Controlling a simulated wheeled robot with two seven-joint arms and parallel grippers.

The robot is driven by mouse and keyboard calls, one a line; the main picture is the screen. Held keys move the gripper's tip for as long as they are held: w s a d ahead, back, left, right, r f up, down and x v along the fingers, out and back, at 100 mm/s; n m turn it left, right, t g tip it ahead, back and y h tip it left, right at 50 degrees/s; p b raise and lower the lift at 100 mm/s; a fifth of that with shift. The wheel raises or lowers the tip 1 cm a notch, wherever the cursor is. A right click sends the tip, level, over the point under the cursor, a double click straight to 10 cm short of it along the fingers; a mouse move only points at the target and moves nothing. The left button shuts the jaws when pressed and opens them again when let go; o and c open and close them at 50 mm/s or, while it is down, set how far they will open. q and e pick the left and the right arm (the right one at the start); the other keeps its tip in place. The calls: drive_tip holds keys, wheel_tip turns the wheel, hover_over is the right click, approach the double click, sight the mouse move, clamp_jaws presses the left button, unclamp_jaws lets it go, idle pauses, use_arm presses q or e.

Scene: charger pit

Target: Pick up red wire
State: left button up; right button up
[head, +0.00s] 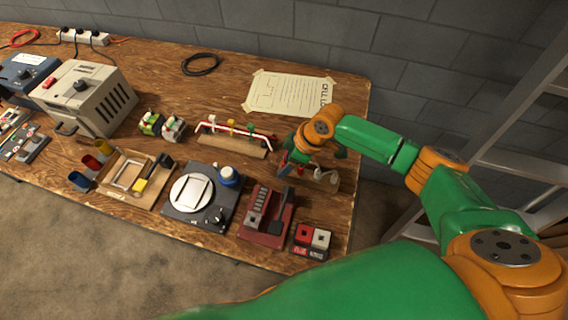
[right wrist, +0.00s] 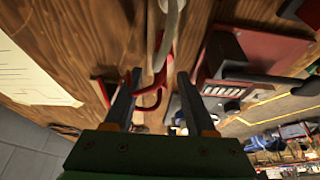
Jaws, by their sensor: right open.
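A red, curved wire (right wrist: 154,97) shows in the right wrist view, between the two fingers of my right gripper (right wrist: 158,75). The fingers stand apart on either side of it, and I cannot tell whether either touches it. A pale wire or rod (right wrist: 170,35) rises just beyond the fingertips. In the head view my right gripper (head: 292,158) is low over the right part of the table, beside a small wooden stand (head: 322,184); the wrist hides much of that spot. My left gripper is not in view.
A rack with a red-and-white bar (head: 235,145) stands left of the gripper. A dark red device (head: 268,218) and red and grey blocks (head: 312,238) lie in front. A paper sheet (head: 290,94) lies behind. Another red cable (head: 22,37) lies far left.

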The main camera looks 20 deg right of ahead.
drive_tip(key=shift+s+r, duration=0.1)
clamp_jaws()
